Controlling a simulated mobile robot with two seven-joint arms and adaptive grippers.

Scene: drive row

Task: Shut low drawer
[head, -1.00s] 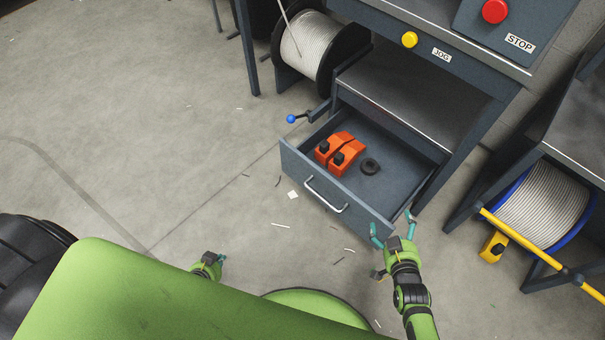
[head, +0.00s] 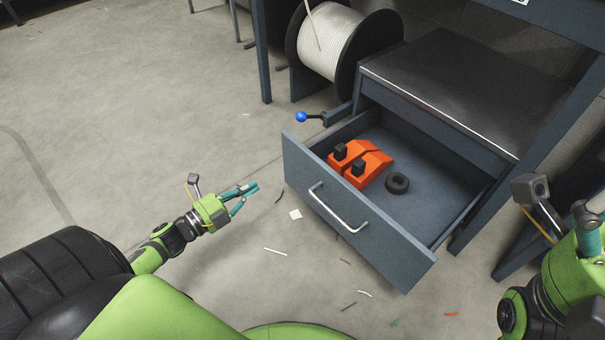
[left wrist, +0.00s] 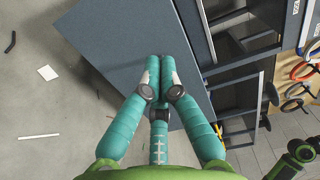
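The low drawer (head: 370,228) stands pulled out under the bench, with a blue-grey front and a silver bar handle (head: 337,208). Inside lie two orange blocks with black knobs (head: 358,165) and a black ring (head: 397,183). My left gripper (head: 256,188) is left of the drawer front in the head view, apart from it and empty. Its teal fingertips (left wrist: 160,66) lie together in the left wrist view, before a large blue-grey panel (left wrist: 115,45); no handle shows there. My right gripper (head: 588,232) is at the right edge, right of the drawer; its fingertips are not clear.
A blue-knobbed lever (head: 302,117) sticks out beside the drawer's left rear. A white cable spool (head: 330,40) stands behind it. A bare shelf (head: 450,75) is above the drawer.

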